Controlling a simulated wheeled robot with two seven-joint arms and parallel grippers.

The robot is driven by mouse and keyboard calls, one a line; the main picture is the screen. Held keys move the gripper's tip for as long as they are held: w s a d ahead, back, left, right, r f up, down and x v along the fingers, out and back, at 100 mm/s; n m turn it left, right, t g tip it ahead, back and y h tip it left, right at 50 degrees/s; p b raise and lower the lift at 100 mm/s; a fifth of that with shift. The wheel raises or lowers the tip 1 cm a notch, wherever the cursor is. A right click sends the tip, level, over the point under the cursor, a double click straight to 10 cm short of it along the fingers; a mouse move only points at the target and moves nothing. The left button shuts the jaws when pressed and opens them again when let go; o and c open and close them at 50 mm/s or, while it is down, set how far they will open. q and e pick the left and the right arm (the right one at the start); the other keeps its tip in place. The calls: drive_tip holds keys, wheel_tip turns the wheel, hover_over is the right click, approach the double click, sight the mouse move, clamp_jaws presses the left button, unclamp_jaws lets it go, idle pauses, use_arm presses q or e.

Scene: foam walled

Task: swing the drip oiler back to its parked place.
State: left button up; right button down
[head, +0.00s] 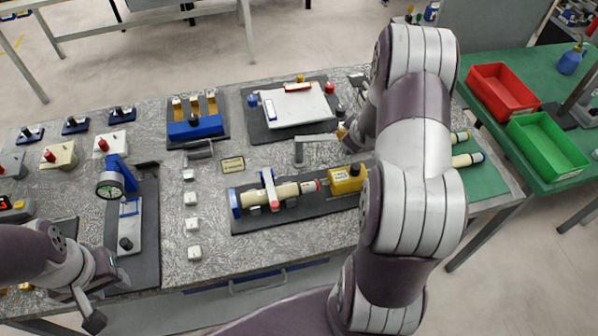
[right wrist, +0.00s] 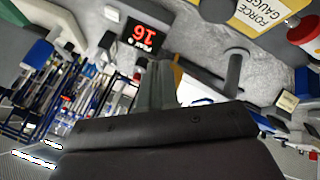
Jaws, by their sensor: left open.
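A grey bent arm on a post (head: 314,138), which looks like the drip oiler, stands behind the long cream cylinder. Its right end reaches toward a small brass-coloured part (head: 343,131) beside my right arm, and my arm hides what lies beyond. I cannot make out a marked parked place. My right gripper (right wrist: 160,78) has its fingers close together, with a yellowish part (right wrist: 179,76) just behind them. Whether they grip anything is unclear. A grey post (right wrist: 234,72) stands apart to their right. My left gripper (head: 98,297) is open and empty at the bench's front left.
The cream cylinder (head: 290,192) lies in a fixture, with a yellow force gauge (head: 347,179) at its right end. A dial gauge stand (head: 110,185) is at left. A grey pad with a white plate (head: 297,107) lies behind. Red (head: 500,88) and green (head: 547,145) bins are at right.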

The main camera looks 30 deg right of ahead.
drive_tip(key=shift+w+d, duration=0.4)
drive_tip(key=shift+w, duration=0.25)
drive_tip(key=shift+w+d, duration=0.4)
drive_tip(key=shift+w, duration=0.2)
drive_tip(key=shift+r, duration=0.15)
